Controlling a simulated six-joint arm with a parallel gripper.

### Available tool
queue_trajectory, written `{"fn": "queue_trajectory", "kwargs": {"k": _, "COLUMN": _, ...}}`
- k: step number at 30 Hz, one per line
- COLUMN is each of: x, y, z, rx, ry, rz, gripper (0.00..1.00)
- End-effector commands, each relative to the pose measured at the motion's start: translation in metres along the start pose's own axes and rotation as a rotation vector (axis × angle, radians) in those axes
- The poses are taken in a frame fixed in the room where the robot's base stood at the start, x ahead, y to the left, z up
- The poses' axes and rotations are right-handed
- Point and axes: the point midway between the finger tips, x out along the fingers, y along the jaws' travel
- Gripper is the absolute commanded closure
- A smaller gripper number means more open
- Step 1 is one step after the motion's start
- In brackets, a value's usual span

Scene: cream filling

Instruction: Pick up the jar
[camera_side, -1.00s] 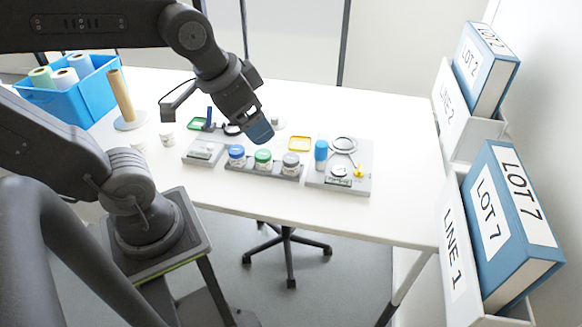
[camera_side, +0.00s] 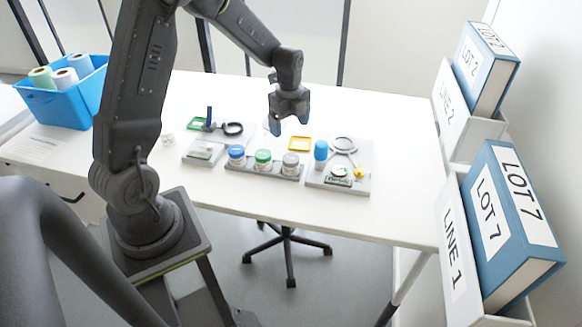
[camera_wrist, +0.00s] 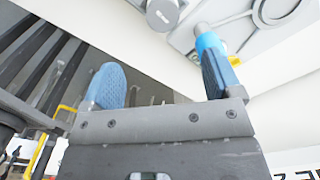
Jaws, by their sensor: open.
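Three jars stand in a grey rack (camera_side: 248,168) on the white table: a blue-lidded jar (camera_side: 237,156), a green-lidded jar (camera_side: 263,159) and a grey-lidded jar (camera_side: 291,164). Which one is the task's jar I cannot tell. My gripper (camera_side: 289,123) is open and empty, fingers pointing down, above the table behind the rack in the side view. In the wrist view my gripper's (camera_wrist: 160,80) two blue fingers are wide apart with nothing between them. A grey round lid (camera_wrist: 163,14) shows at the top edge, probably the grey-lidded jar, apart from the fingers.
A blue cylinder (camera_side: 321,150) stands on the grey board (camera_side: 316,180) right of the rack; it also shows behind the right finger in the wrist view (camera_wrist: 207,42). A yellow frame (camera_side: 299,144) lies behind the rack. A blue bin (camera_side: 58,106) holds rolls. The right table area is clear.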

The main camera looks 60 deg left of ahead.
Motion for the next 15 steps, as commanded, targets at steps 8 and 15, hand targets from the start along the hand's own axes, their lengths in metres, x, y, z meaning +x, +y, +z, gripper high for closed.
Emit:
{"fn": "queue_trajectory", "kwargs": {"k": 8, "x": 0.051, "y": 0.001, "z": -0.001, "rx": 0.003, "ry": 0.003, "rz": 0.008, "gripper": 0.15}}
{"fn": "queue_trajectory", "kwargs": {"k": 15, "x": 0.080, "y": 0.000, "z": -0.001, "rx": 0.002, "ry": 0.001, "rz": 0.002, "gripper": 0.15}}
